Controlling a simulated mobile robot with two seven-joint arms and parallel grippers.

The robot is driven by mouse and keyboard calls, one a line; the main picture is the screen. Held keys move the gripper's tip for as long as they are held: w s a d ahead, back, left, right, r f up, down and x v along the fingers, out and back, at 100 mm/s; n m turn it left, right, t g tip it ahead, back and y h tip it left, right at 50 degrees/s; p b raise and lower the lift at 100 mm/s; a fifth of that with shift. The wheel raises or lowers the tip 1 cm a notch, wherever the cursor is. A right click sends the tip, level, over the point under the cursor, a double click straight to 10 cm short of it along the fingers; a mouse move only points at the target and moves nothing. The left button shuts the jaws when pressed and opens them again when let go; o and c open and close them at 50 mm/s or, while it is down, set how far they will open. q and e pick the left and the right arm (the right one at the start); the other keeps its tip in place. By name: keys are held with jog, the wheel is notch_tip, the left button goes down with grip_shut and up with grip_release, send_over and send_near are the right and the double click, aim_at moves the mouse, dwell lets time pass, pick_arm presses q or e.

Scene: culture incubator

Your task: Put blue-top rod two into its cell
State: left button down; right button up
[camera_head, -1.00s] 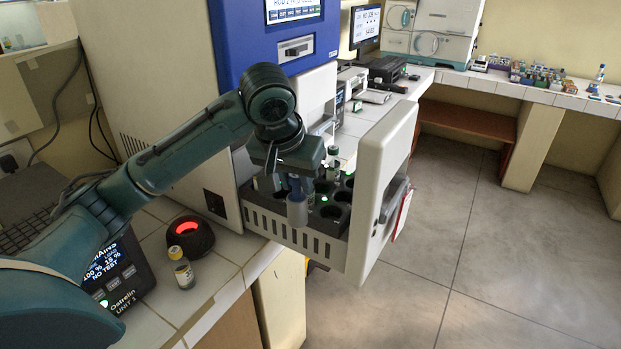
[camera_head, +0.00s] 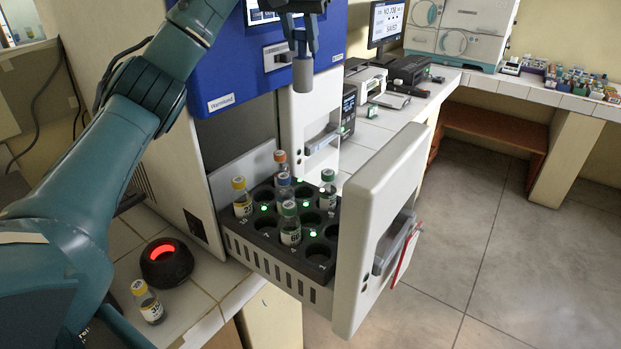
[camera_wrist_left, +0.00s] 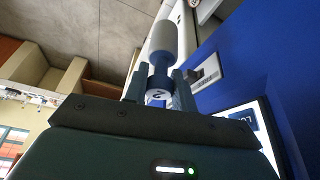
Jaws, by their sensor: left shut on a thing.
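My left gripper (camera_head: 302,45) is shut on a rod with a plain grey body (camera_head: 303,76). It holds the rod upright, grey end down, above the open drawer and in front of the blue machine front. In the left wrist view the rod (camera_wrist_left: 163,42) shows its grey body, a blue part and a white end marked 2, between the fingers (camera_wrist_left: 158,90). The pulled-out drawer has a black rack (camera_head: 262,226) with round cells. Some cells hold capped vials, and several are empty. My right gripper is not in view.
The drawer's white front panel (camera_head: 375,240) stands out over the floor. A black round device glowing red (camera_head: 166,265) and a yellow-capped vial (camera_head: 148,303) stand on the bench at left. A monitor (camera_head: 388,25) stands behind. The floor at right is clear.

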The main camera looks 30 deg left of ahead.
pick_arm(q)
notch_tip(320, 180, down, 27)
jog(key=shift+f, duration=0.15)
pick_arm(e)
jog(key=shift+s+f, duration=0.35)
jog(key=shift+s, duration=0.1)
pick_arm(q)
jog(key=shift+f, duration=0.2)
jog(key=c, duration=1.1)
grip_release()
jog(key=shift+s, duration=0.1)
jog(key=shift+c, duration=0.2)
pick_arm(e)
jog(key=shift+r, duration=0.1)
